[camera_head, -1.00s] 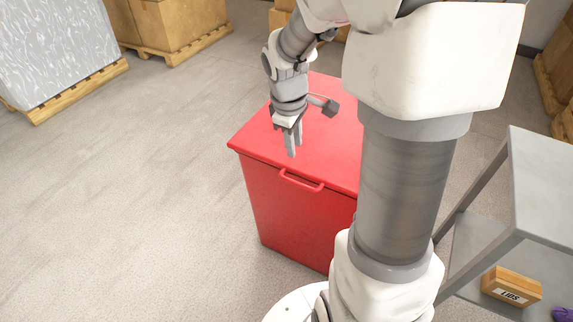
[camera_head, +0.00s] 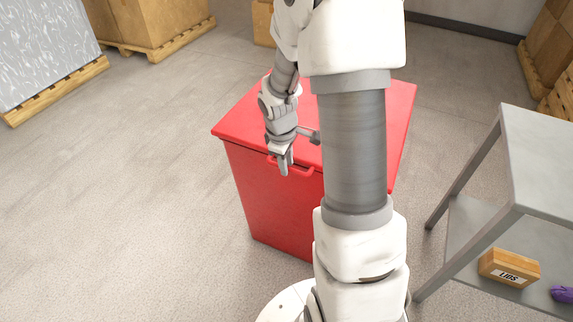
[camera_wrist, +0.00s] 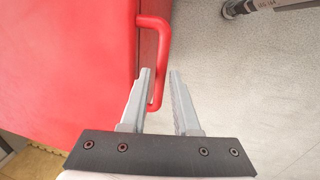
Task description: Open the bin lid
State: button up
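The red bin (camera_head: 270,195) stands in front of me with its flat lid (camera_head: 245,115) closed. A red bar handle (camera_head: 303,171) sticks out at the lid's front edge. My gripper (camera_head: 284,170) points down at this edge, by the left part of the handle. In the wrist view the gripper (camera_wrist: 160,75) is open, its two grey fingers apart. The handle (camera_wrist: 164,50) runs down the picture, and its near end lies between the fingers or just beyond them; I cannot tell the depth. My arm hides part of the bin's right side.
A grey shelf table (camera_head: 540,150) stands at the right, with a box marked LIDS (camera_head: 508,268) and a purple item (camera_head: 562,293) on its lower shelf. Pallets with boxes (camera_head: 150,25) stand at the back. The floor at the left is clear.

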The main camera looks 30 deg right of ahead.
grip_shut()
dwell(1.4)
